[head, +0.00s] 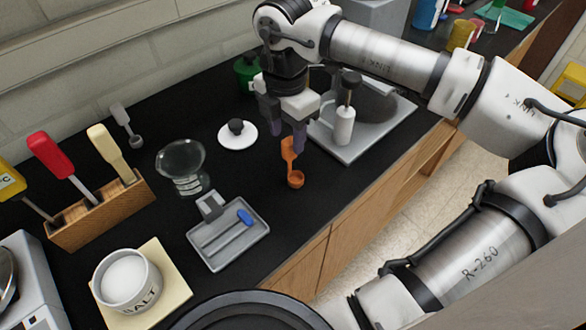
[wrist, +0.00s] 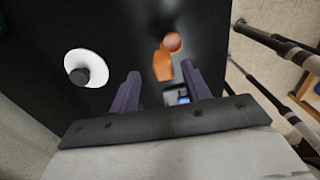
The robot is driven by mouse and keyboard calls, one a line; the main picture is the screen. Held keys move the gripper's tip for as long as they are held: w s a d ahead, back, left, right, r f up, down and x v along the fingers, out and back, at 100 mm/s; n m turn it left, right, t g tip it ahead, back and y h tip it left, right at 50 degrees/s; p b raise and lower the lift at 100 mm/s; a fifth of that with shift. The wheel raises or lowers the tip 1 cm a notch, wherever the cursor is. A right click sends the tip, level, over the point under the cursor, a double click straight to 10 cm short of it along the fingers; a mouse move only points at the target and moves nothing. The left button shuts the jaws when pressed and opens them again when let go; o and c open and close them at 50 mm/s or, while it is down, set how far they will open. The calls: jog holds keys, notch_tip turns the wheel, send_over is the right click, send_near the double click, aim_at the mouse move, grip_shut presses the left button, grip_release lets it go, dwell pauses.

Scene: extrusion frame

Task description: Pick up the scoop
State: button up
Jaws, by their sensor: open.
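An orange scoop (head: 289,153) lies on the black counter, with its round bowl toward the counter's front edge. It also shows in the wrist view (wrist: 162,67), just beyond my fingertips. My gripper (head: 286,130) points down at the handle end of the scoop, its two purple fingers apart and nothing held between them. In the wrist view my gripper (wrist: 163,82) has the handle lying between the lines of its fingers. I cannot tell how high the fingertips are above the counter.
A white lid with a black knob (head: 237,134) lies left of my gripper. A grey tray (head: 229,232), glass vessel (head: 181,163) and salt pot (head: 127,281) stand left of the scoop.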

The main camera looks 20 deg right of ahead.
aim_at(289, 156)
jog(key=f, duration=0.3)
jog(key=f+b, duration=0.1)
jog(key=f, duration=0.2)
jog(key=shift+s+d+f, duration=0.15)
jog(key=shift+s+f, duration=0.05)
jog(key=shift+f, duration=0.15)
grip_shut()
